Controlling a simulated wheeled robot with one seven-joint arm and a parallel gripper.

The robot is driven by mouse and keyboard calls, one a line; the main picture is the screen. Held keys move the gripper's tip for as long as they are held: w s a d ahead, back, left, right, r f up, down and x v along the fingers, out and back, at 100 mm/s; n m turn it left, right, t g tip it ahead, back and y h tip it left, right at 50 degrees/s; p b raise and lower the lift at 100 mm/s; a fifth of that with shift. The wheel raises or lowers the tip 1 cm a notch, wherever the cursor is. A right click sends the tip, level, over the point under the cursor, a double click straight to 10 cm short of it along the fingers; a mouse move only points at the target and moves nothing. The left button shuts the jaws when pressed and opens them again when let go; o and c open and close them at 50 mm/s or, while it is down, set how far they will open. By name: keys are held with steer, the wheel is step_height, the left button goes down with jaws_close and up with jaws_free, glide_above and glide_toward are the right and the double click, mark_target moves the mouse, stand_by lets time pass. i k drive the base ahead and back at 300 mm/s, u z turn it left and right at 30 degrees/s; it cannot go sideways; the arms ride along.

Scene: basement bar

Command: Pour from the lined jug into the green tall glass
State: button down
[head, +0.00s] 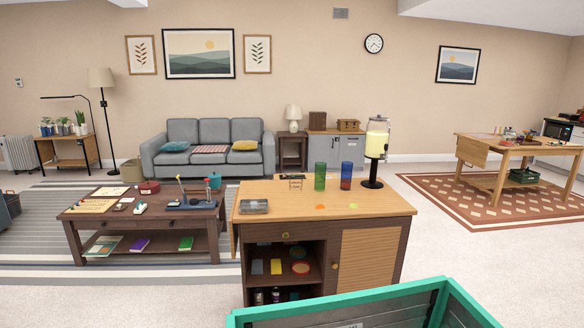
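The green tall glass (320,177) stands upright on the wooden top of the bar cabinet (270,190), near its back edge. A blue tall glass (346,176) with a reddish lower part stands just right of it. I cannot make out a lined jug in this view. A drink dispenser (376,142) with pale yellow liquid stands on a black stand at the right end of the cabinet top. My gripper is not in view.
A metal tray (254,206) and a small dark rack (291,180) sit on the cabinet top, with orange and green flat pieces near its front. A teal-rimmed open box (340,305) fills the lower right. A low cluttered table (85,218) stands left. Pale carpet is open at right.

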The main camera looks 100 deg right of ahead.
mark_target(320, 167)
steer(key=z, duration=0.1)
steer(key=k, duration=2.2)
steer(key=z, duration=1.85)
